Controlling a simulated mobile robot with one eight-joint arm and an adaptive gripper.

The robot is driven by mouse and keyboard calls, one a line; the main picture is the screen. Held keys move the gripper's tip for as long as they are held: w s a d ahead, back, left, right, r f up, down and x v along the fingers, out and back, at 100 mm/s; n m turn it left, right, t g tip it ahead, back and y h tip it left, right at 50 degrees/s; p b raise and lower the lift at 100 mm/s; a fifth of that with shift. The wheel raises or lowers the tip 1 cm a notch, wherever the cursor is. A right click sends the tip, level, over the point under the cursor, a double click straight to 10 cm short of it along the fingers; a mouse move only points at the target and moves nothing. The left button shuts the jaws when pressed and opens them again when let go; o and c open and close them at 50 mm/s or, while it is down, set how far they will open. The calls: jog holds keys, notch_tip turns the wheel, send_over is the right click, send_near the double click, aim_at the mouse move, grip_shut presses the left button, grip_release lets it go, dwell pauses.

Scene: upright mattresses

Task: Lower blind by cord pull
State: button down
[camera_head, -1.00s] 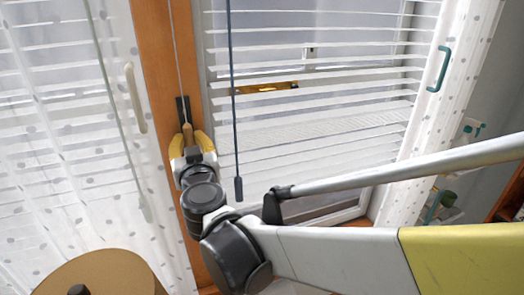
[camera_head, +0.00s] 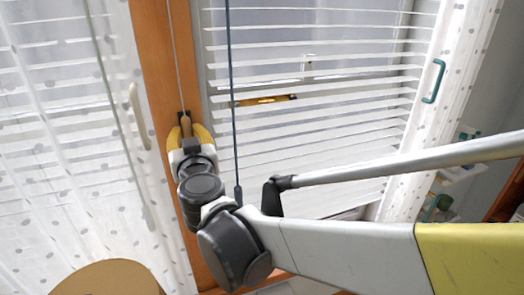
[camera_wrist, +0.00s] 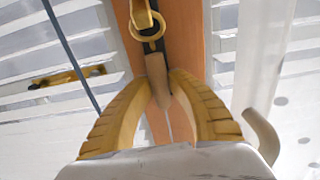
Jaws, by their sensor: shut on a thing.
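The white slatted blind (camera_head: 310,130) hangs over the right window, with its slats spread down behind my arm. A thin pale cord (camera_head: 178,55) runs down the orange wooden post (camera_head: 155,60) to my gripper (camera_head: 189,132). In the wrist view my gripper (camera_wrist: 162,92) has its yellow ribbed fingers closed around a tan tapered cord pull (camera_wrist: 157,78). A brass ring (camera_wrist: 150,30) and a dark fitting (camera_wrist: 170,45) show on the post beside it. The blind's lower edge is partly hidden by my arm.
A dark wand (camera_head: 232,100) hangs just right of my gripper. A sheer dotted curtain (camera_head: 60,200) covers the left side, and another (camera_head: 450,90) hangs at right. A teal handle (camera_head: 433,80) and a yellow level (camera_head: 265,100) show by the right window. A round brown top (camera_head: 105,280) stands lower left.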

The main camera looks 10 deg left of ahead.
aim_at(186, 120)
jog(key=shift+r+p, duration=0.95)
jog(key=shift+r, duration=0.75)
notch_tip(186, 120, up, 6)
jog(key=p, duration=0.4)
jog(key=shift+f, duration=0.1)
jog(key=c, duration=0.6)
grip_release()
jog(key=shift+f, duration=0.2)
jog(key=v, duration=0.7)
jog(key=shift+p, duration=0.35)
